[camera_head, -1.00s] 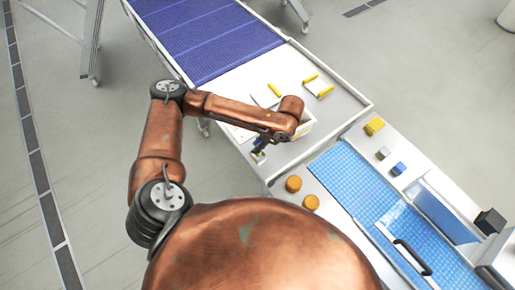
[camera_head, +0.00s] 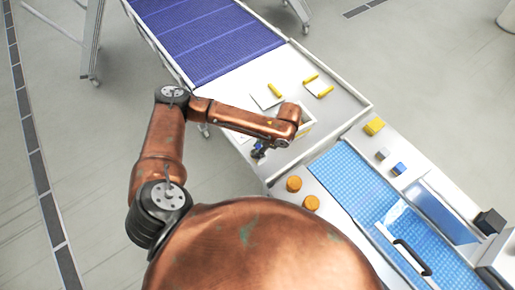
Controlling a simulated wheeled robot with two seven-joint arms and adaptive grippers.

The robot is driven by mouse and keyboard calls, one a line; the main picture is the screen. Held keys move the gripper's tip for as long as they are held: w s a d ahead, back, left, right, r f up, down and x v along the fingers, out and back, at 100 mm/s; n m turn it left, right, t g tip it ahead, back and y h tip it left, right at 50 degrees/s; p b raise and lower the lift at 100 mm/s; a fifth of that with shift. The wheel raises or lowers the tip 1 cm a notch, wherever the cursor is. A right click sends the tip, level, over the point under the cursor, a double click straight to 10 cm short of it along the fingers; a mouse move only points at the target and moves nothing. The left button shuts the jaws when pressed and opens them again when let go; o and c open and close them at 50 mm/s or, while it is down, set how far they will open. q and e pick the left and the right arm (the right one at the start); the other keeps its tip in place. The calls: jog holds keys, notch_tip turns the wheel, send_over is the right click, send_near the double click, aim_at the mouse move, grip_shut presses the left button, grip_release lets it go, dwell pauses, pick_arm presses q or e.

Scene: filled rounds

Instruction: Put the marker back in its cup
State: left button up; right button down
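My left gripper (camera_head: 258,153) points down at the near-left corner of the white table, below my copper wrist. It is small and dark with a blue patch, and I cannot tell whether its fingers are open or shut or hold anything. Several yellow stick-like pieces lie on the table: one yellow stick (camera_head: 275,90) on a white pad and another yellow stick (camera_head: 311,78) at the edge of a second pad. I cannot tell whether any of these is the marker. No cup can be made out for certain. My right gripper is not in view.
A white box (camera_head: 307,117) is partly hidden behind my wrist. A blue conveyor belt (camera_head: 205,40) runs off at the back.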

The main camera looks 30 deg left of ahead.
pick_arm(q)
jog(key=shift+o, duration=0.6)
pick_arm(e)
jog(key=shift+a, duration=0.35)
pick_arm(q)
jog(key=shift+r, duration=0.25)
jog(key=v, duration=1.2)
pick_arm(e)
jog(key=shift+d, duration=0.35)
pick_arm(q)
jog(key=shift+f, duration=0.15)
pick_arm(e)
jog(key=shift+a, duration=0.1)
